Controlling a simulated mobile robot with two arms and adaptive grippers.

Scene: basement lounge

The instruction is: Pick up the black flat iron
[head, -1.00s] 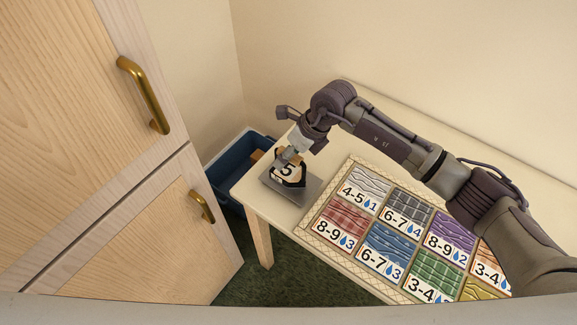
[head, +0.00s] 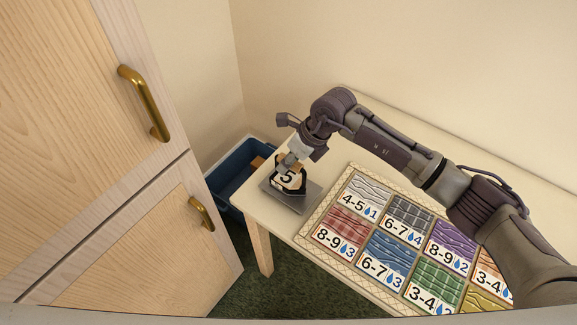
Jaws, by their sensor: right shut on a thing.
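The black flat iron (head: 298,187), with a white label reading 5, is at the left end of the cream table, over a grey plate (head: 310,197). My right gripper (head: 290,163) comes down on it from above and is shut on its upper part. The fingers and wrist hide part of the iron's top. I cannot tell whether its base touches the plate. My left gripper is not in view.
A board (head: 306,232) of coloured, numbered tiles lies on the table (head: 254,203), right of the iron. A blue bin (head: 228,190) stands on the floor behind the table's left end. A wooden cabinet (head: 125,235) with brass handles is at left.

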